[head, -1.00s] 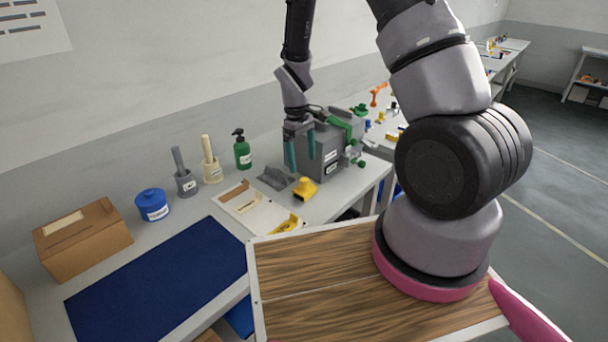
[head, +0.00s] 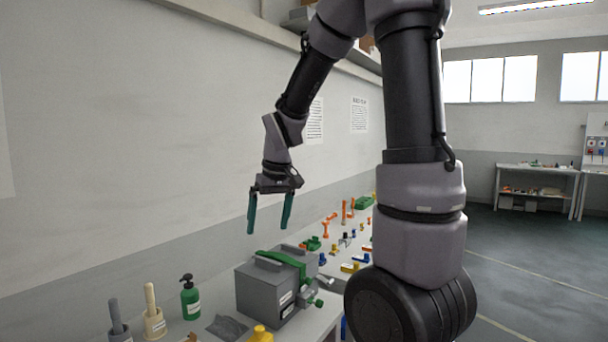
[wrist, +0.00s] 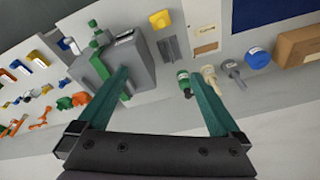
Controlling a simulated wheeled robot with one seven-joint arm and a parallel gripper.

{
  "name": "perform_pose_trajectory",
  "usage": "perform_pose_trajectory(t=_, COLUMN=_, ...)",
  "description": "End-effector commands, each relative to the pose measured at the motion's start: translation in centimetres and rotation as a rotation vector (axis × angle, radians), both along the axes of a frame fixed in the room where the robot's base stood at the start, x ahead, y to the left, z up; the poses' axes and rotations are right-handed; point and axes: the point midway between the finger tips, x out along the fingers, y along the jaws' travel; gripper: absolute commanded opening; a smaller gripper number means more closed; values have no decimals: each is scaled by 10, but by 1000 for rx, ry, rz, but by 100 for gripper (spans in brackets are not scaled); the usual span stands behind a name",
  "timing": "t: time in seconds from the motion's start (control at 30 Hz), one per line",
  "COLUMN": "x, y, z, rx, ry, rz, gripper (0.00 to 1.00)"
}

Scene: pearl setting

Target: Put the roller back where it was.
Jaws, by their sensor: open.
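My gripper (head: 268,228) is open and empty, raised in the air above the bench and the grey box-shaped unit (head: 262,292). In the wrist view my gripper (wrist: 158,78) has its teal fingers wide apart with nothing between them. The grey unit (wrist: 132,64) shows there near the left finger, with a green part (wrist: 97,40) on it. In the head view this green part (head: 285,262) lies across the unit's top. I cannot tell for sure which thing is the roller.
A green pump bottle (head: 190,300), a cream-handled tool in a holder (head: 153,318) and a grey-handled one (head: 116,322) stand left of the unit. Small coloured parts (head: 350,240) crowd the bench beyond it. A yellow object (head: 261,335) sits in front. The air around my gripper is clear.

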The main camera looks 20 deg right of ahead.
Motion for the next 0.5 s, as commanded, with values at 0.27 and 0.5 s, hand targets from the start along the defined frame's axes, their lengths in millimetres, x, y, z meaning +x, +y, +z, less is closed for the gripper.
perform_pose_trajectory(t=0.27, x=-68, y=-21, z=90, rx=134, ry=-170, rz=-256, gripper=100)
perform_pose_trajectory(t=0.5, x=-126, y=-29, z=130, rx=239, ry=-286, rz=-428, gripper=100)
